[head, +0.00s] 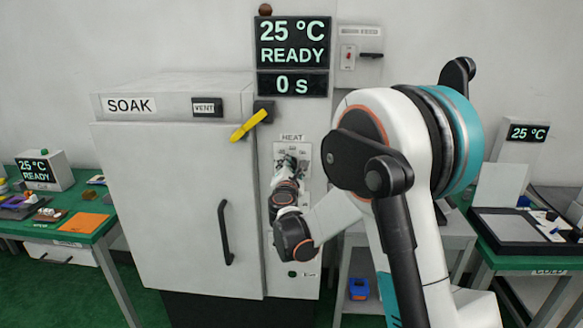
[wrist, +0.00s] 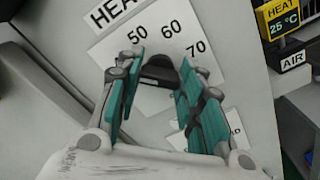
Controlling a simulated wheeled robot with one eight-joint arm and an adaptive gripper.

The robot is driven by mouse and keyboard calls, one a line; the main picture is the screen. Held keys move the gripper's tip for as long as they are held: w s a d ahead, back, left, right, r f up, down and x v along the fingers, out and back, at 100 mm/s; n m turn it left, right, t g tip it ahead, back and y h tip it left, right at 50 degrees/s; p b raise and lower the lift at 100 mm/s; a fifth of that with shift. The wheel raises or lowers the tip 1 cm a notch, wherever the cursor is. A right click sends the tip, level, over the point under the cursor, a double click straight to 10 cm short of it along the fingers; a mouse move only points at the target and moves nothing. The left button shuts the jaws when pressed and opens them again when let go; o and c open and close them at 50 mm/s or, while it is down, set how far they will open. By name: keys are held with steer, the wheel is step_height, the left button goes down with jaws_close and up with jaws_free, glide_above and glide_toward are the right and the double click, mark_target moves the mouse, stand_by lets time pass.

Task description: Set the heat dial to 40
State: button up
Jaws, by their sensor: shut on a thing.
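The heat dial (wrist: 160,74) is a black knob on a white plate marked HEAT, seen in the wrist view. The numbers 50, 60 and 70 show around its top and right; the 40 mark and the dial's pointer are hidden. My gripper (wrist: 164,70) has its teal-padded fingers on either side of the knob and is shut on it. In the head view my gripper (head: 290,164) is at the HEAT plate (head: 304,150) and covers the dial. The oven display (head: 292,42) reads 25 °C, READY, with 0 s below.
The SOAK oven door (head: 175,210) with its black handle (head: 226,235) is closed, left of the panel. A yellow lever (head: 248,125) sticks out above the plate, left of it. A switch box (head: 358,55) is above right. Green-topped tables (head: 95,232) stand at both sides.

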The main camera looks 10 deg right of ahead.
steer(key=o, duration=1.1)
steer(key=shift+c, duration=0.2)
steer(key=v, duration=1.2)
